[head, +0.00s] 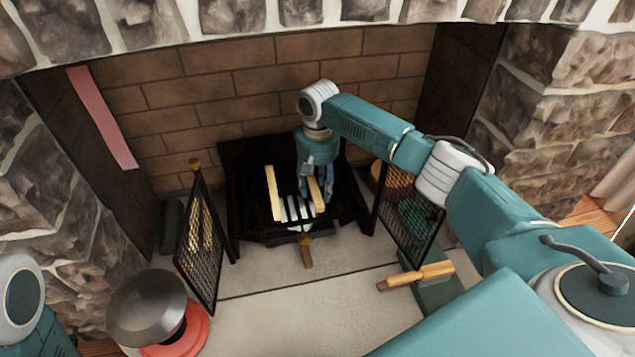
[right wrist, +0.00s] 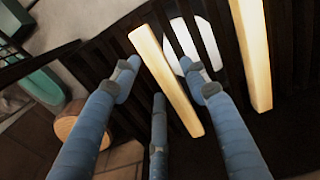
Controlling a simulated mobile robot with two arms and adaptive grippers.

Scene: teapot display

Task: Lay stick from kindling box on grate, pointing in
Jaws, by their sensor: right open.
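The black grate (head: 240,205) stands in the brick fireplace. Two pale sticks lie on it, both running front to back: a left stick (head: 272,192) and a right stick (head: 316,195). My right gripper (head: 314,192) is low over the grate at the right stick. In the right wrist view its blue fingers (right wrist: 165,90) are spread open, and the near stick (right wrist: 166,80) lies between them, with no clear grip. The other stick (right wrist: 252,50) is off to the right. A dark green box (head: 440,291), possibly the kindling box, is at front right with yellowish wood (head: 420,277) on top. My left gripper is out of view.
Mesh screens stand left (head: 200,245) and right (head: 405,215) of the grate. A wooden-handled tool (head: 306,252) with a white part sticks out at the grate's front. A metal dome (head: 148,306) sits by a red ring at front left.

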